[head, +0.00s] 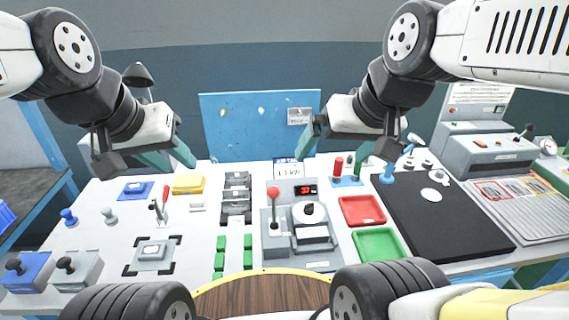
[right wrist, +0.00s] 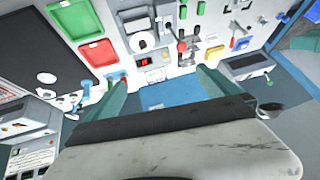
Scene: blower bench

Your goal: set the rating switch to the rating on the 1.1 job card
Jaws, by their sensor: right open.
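The white job card (head: 287,169) stands at the back of the bench and seems to read 1.1 kW. In front of it is a grey unit with a red digital display (head: 305,190), a round white knob (head: 309,212) and a red-ball lever (head: 273,193). I cannot tell for certain which control is the rating switch. The display also shows in the right wrist view (right wrist: 145,62). My right gripper (head: 335,150) is open and empty, above the back of the bench beside the card. My left gripper (head: 166,158) is open and empty above the back left.
Right of the unit lie a red tray (head: 361,210), a green tray (head: 378,245) and a black mat (head: 440,220). A red post and a green post stand behind the red tray. A small red lever (head: 163,203) and green blocks (head: 220,243) are to the left. A blue board (head: 258,130) rises behind.

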